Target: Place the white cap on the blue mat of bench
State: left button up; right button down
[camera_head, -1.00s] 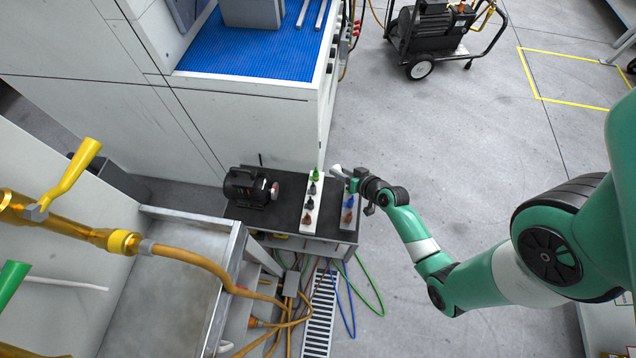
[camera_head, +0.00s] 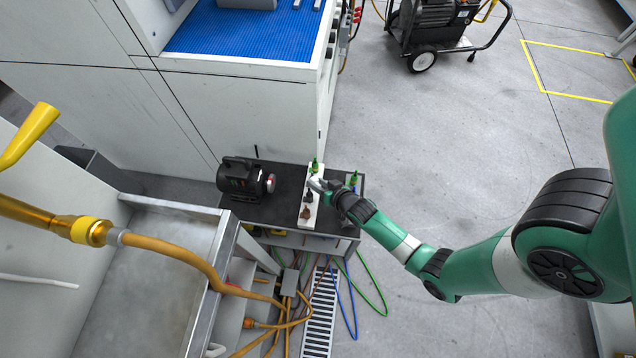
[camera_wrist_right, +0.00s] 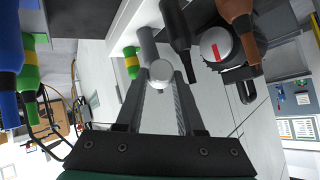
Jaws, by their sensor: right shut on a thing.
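My right gripper (camera_head: 320,184) is over the left of two white strips on the small dark table. In the right wrist view its fingers (camera_wrist_right: 158,85) are shut on a pale grey piece with a round white end, which I take for the white cap (camera_wrist_right: 160,72). The cap stands in the strip's row, between a green piece (camera_wrist_right: 131,62) and a black one (camera_wrist_right: 178,30). In the head view the gripper mostly hides it. The blue mat (camera_head: 240,35) lies on the bench at the top, partly cut off. My left gripper is not in view.
A black motor-like device (camera_head: 242,180) with a red and white end stands left of the strips (camera_head: 306,222). The white bench (camera_head: 230,100) rises behind the table. A yellow pipe (camera_head: 40,215) and a metal basin (camera_head: 140,270) are at left.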

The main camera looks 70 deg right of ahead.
jog(key=shift+f+b, duration=0.35)
jog(key=c, duration=0.5)
grip_release()
jog(key=shift+r, duration=0.1)
jog(key=shift+r+p, duration=0.35)
jog(key=shift+p, duration=0.1)
jog(key=p+v, duration=0.5)
jog(key=v, duration=0.7)
jog(key=shift+f+p, duration=0.1)
jog(key=shift+p, duration=0.25)
